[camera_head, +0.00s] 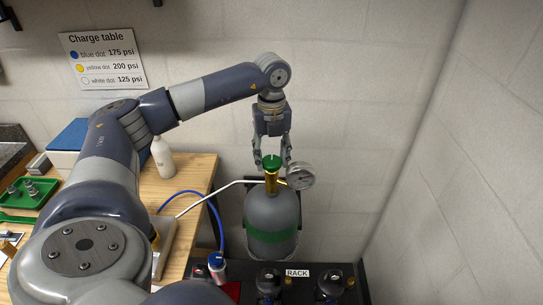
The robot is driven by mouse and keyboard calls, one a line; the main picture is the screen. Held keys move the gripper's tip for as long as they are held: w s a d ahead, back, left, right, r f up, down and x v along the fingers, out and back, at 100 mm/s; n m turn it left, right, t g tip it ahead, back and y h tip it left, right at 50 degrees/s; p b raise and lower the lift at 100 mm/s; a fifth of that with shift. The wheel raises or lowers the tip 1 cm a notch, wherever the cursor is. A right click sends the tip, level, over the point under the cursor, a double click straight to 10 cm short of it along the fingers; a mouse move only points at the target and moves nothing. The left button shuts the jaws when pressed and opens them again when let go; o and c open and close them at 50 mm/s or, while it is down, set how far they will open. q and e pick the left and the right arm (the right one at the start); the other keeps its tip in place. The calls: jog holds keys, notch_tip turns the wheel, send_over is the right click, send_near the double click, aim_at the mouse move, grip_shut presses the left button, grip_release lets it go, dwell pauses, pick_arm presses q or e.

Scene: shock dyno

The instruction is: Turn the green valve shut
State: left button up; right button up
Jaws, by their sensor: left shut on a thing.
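The green valve (271,162) is a small round knob on a brass stem, on top of a grey gas bottle (272,212) with a green band. The bottle stands upright behind the rack. My left gripper (272,164) points down from above, with its fingers on either side of the valve, shut on it. A round pressure gauge (300,176) sits at the right of the valve, close to the right finger. My right gripper does not show.
A wooden bench (192,176) stands at the left with a white bottle (163,158) and a green tray (28,192). A blue hose (214,212) and a white pipe (208,192) run near the gas bottle. A dark rack (312,272) stands in front; walls close the back and right.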

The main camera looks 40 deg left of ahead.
aim_at(272, 160)
pick_arm(q)
jog(key=o, duration=1.1)
jog(key=shift+c, duration=0.2)
notch_tip(272, 160, up, 12)
jog(key=shift+f, duration=0.1)
dwell(0.3)
